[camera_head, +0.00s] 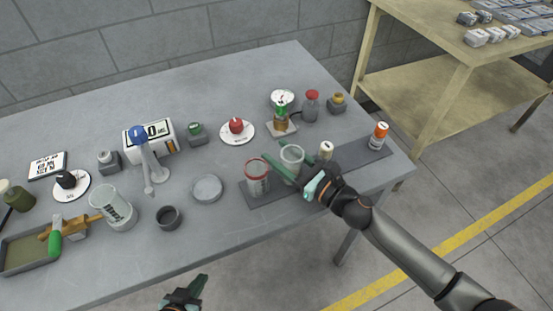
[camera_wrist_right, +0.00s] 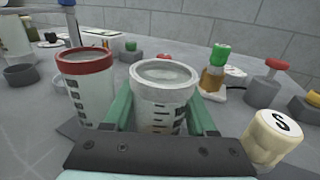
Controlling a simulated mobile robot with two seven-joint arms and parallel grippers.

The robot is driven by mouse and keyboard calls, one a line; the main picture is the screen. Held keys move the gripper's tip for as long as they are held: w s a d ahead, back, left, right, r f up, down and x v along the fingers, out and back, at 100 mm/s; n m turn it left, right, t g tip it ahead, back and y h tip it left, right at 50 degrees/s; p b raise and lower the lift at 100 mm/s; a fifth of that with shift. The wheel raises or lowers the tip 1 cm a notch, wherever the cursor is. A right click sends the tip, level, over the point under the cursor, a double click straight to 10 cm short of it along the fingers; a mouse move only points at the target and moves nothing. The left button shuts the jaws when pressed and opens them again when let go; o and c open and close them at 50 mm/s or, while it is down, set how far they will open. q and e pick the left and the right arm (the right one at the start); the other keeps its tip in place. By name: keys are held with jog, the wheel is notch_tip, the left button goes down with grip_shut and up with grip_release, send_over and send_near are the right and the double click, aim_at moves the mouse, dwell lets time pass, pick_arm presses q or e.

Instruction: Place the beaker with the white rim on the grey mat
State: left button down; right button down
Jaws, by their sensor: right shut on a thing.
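The beaker with the white rim (camera_head: 291,156) is upright between the green fingers of my right gripper (camera_head: 290,172). In the right wrist view, the fingers are shut on both sides of this clear, black-marked beaker (camera_wrist_right: 160,98). In the head view it appears over the long dark grey mat (camera_head: 351,156); its base is partly hidden, so I cannot tell whether it touches the mat. My left gripper (camera_head: 190,288) is at the bottom edge, away from the table objects; its opening is unclear.
A red-rimmed beaker (camera_head: 257,180) stands just left of the held one. Another clear beaker (camera_head: 112,207) is at the left. Bare table lies around the grey dish (camera_head: 207,188).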

aim_at(300, 168)
pick_arm(q)
jog(key=shift+d+r, duration=0.1)
pick_arm(e)
jog(key=shift+d, duration=0.1)
jog(key=shift+f, duration=0.15)
pick_arm(q)
jog(key=shift+w+d, duration=0.1)
pick_arm(e)
jog(key=shift+c, duration=1)
grip_release()
jog(key=shift+r, duration=0.2)
jog(key=b+v, duration=0.1)
jog(key=v, duration=0.9)
jog(key=shift+s+d+f, duration=0.1)
jog(key=shift+s+d, duration=0.2)
pick_arm(q)
jog(key=shift+w+d+f, duration=0.25)
jog(key=shift+d+f, duration=0.05)
jog(key=shift+d, duration=0.2)
pick_arm(e)
jog(key=shift+s+d, duration=0.4)
pick_arm(q)
jog(key=shift+a+f, duration=0.1)
